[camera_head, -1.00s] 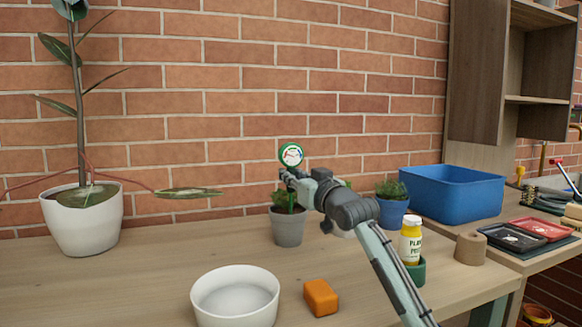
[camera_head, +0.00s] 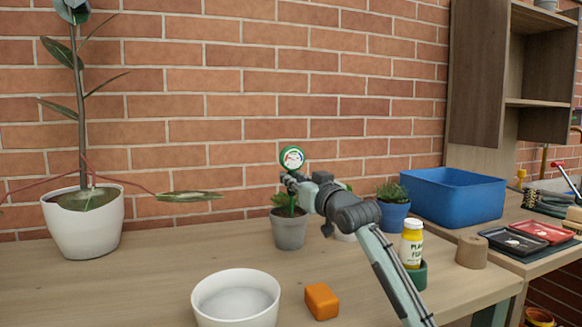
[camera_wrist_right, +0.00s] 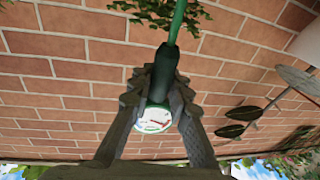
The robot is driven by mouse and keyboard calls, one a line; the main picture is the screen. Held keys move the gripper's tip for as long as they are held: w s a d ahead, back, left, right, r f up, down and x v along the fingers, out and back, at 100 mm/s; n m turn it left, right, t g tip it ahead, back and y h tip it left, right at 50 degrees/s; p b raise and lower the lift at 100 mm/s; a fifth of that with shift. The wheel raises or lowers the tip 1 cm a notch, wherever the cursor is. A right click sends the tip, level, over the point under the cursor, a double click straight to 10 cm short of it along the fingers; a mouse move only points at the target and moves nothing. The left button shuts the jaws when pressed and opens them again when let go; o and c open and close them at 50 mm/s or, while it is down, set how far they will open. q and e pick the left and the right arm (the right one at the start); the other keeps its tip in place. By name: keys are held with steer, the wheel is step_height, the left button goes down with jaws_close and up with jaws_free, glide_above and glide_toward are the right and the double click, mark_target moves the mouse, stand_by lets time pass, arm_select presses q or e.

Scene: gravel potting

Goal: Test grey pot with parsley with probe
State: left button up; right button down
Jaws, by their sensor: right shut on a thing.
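The grey pot (camera_head: 289,232) stands upright on the table towards the back wall, with green parsley (camera_head: 280,200) in it. The probe (camera_head: 292,158) has a round white dial with a green rim and a green shaft pointing down. My right gripper (camera_head: 291,181) is shut on the probe just below the dial, above the pot. In the right wrist view the fingers (camera_wrist_right: 160,95) close around the probe's dark neck, and its green shaft runs towards the leaves (camera_wrist_right: 160,12). Leaves hide the shaft's tip, so its depth in the soil cannot be told. My left gripper is not in view.
A white bowl (camera_head: 236,310) and an orange block (camera_head: 321,300) lie in front. A big white pot (camera_head: 84,228) stands left. The table between it and the grey pot is clear.

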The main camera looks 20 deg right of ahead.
steer(key=c, duration=1.3)
jaws_free()
steer(key=shift+c, duration=0.2)
